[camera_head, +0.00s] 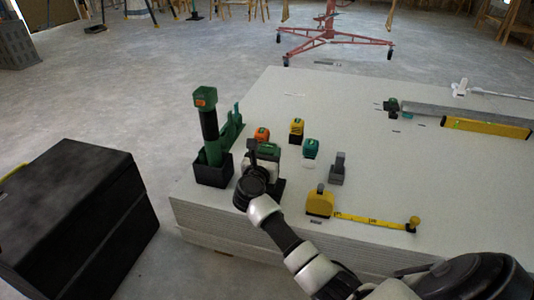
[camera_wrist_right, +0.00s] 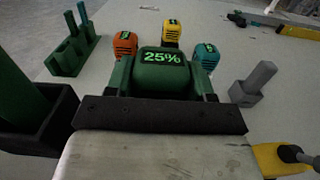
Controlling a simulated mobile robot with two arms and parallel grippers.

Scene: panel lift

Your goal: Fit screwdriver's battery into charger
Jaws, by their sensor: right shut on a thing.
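My right gripper (camera_head: 265,150) is shut on a green battery (camera_head: 269,149), low over the white panel stack. In the right wrist view the battery (camera_wrist_right: 164,72) reads "25%" in bright green digits, behind the black bar of my gripper. A green and black screwdriver (camera_head: 209,125) stands upright in a black holder (camera_head: 213,172) to the left; its top end is green with an orange face. A green slotted block (camera_head: 231,130), possibly the charger, stands just behind it; it also shows in the right wrist view (camera_wrist_right: 70,55). My left gripper is not in view.
Orange (camera_head: 262,134), yellow (camera_head: 296,131) and teal (camera_head: 310,149) batteries stand behind and right of my gripper. A grey block (camera_head: 337,170) and a yellow tape measure (camera_head: 320,202) lie right. A yellow level (camera_head: 486,127) lies far right. A black box (camera_head: 70,215) stands left.

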